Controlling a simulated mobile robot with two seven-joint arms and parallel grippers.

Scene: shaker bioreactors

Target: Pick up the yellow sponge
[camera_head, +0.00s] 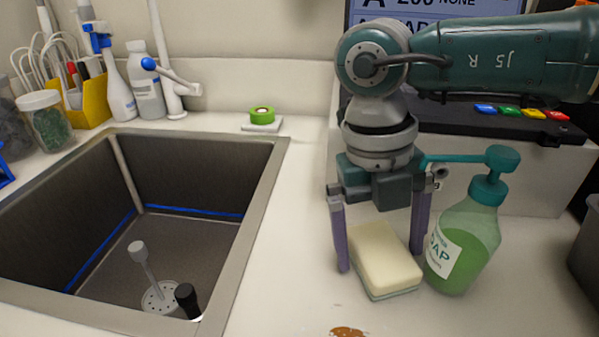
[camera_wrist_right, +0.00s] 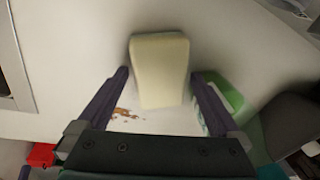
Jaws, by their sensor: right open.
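The pale yellow sponge (camera_head: 384,257) lies flat on the white counter, to the right of the sink. It also shows in the right wrist view (camera_wrist_right: 160,70), ahead of and between the fingers. My right gripper (camera_head: 382,255) points down over the sponge with its two purple fingers spread, one on each side. In the right wrist view the open fingers (camera_wrist_right: 160,75) have a gap on both sides of the sponge, and nothing is held. My left gripper is not in view.
A green soap bottle (camera_head: 464,238) with a teal pump stands close to the right finger and the sponge. The steel sink (camera_head: 262,190) is at the left. A brown stain (camera_head: 347,331) marks the counter in front.

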